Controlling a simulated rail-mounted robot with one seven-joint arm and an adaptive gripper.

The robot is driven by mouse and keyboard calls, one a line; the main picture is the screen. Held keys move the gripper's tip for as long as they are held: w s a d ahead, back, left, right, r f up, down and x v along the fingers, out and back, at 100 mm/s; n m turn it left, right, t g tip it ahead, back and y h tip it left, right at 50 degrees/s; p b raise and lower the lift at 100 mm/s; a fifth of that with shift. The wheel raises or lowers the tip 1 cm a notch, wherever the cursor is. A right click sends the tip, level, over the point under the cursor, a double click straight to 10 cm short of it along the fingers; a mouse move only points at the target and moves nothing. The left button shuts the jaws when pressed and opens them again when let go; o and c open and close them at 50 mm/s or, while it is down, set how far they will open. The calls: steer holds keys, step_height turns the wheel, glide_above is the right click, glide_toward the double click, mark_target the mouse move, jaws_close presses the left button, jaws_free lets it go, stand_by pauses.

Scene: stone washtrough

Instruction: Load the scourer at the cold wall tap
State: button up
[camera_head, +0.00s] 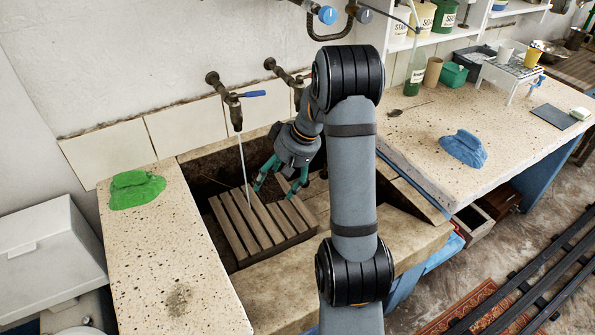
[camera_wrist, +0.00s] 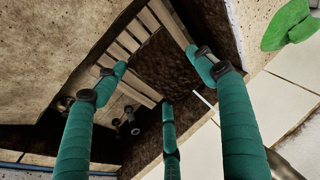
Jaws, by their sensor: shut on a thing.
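The wall tap with the blue lever (camera_head: 253,93) is at the back left of the stone trough (camera_head: 275,275). A thin white stream (camera_head: 241,160) runs from its spout into the trough, and a short piece of it shows in the wrist view (camera_wrist: 204,99). My gripper (camera_head: 277,190) is down in the trough, just right of the stream, over the slatted wooden rack (camera_head: 238,222). Its green fingers also show in the wrist view (camera_wrist: 160,72).
A green crumpled cloth-like lump (camera_head: 137,188) lies on the left ledge. A blue one (camera_head: 464,148) lies on the right worktop. A second tap pipe (camera_head: 284,73) is partly behind my arm. A pale block (camera_head: 580,113) sits beside a dark slab (camera_head: 554,117).

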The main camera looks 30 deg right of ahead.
steer(key=w+d+t, duration=0.1)
steer(key=w+d, duration=0.1)
steer(key=d, duration=0.6)
steer(key=w+a+f, duration=0.3)
steer(key=w+a, duration=0.5)
steer(key=w, duration=0.2)
steer(key=shift+w+a+f+y+p, duration=0.25)
steer(key=shift+w+a+y+p, duration=0.1)
steer(key=shift+p, duration=0.1)
steer(key=shift+d, duration=0.15)
steer(key=s+d+b, duration=0.4)
steer(key=s+d, duration=0.1)
steer(key=s, duration=0.1)
steer(key=shift+s, duration=0.15)
stand_by(0.6)
steer(key=shift+r, duration=0.1)
stand_by(1.1)
